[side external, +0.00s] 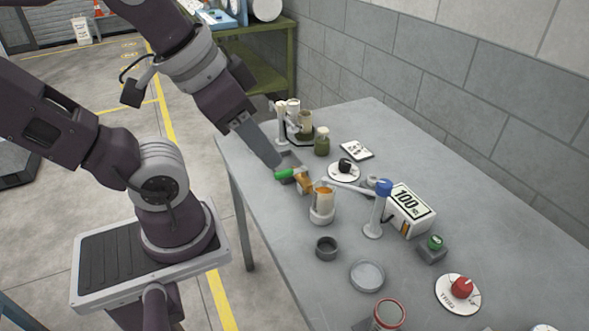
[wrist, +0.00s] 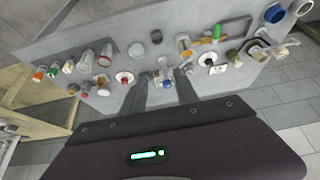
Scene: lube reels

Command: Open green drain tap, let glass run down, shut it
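The green tap handle (side external: 285,174) sits on a brass tap body (side external: 303,181) at the near left edge of the table, beside a glass (side external: 322,198) with orange liquid. The liquid level cannot be read exactly. My gripper (side external: 274,160) is just above and left of the green handle in the side view; only one finger shows clearly there. In the wrist view its two fingers (wrist: 160,76) are apart with nothing gripped. The green handle (wrist: 217,32) appears beyond and right of the fingertips there, clear of them.
A blue-topped stand (side external: 383,190) reaches an arm toward the glass. Close by are a "100" sign box (side external: 408,208), a green button box (side external: 433,246), a red knob on a disc (side external: 461,289), a dark cup (side external: 326,247) and a grey dish (side external: 368,276).

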